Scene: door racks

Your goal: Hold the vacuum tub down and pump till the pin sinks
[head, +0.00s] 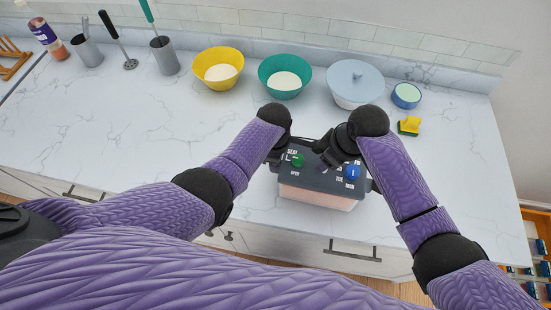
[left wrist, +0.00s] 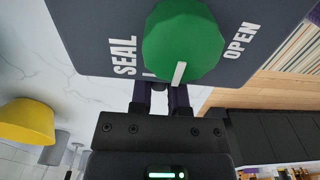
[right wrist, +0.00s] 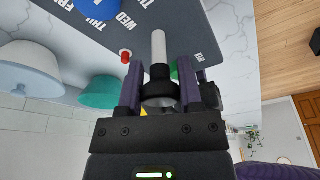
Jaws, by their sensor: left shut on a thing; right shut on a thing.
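The vacuum tub has a dark grey lid (head: 318,186) and a pinkish body (head: 316,200), and stands upright on the counter. The lid bears a green knob (head: 298,160) between SEAL and OPEN, and a blue day dial (head: 352,172). A red pin (right wrist: 125,56) stands up from the lid in the right wrist view. My left gripper (left wrist: 162,88) is shut at the lid's edge beside the green knob; its exact grip is partly hidden. My right gripper (right wrist: 160,80) is shut on the black pump handle (right wrist: 160,90), whose white rod (right wrist: 158,46) shows above the lid.
Behind the tub stand a yellow bowl (head: 218,76), a teal bowl (head: 285,83), a lidded pale blue bowl (head: 355,91) and a small blue bowl (head: 406,97). A yellow-green sponge (head: 409,126) lies right. The counter left of the tub is clear.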

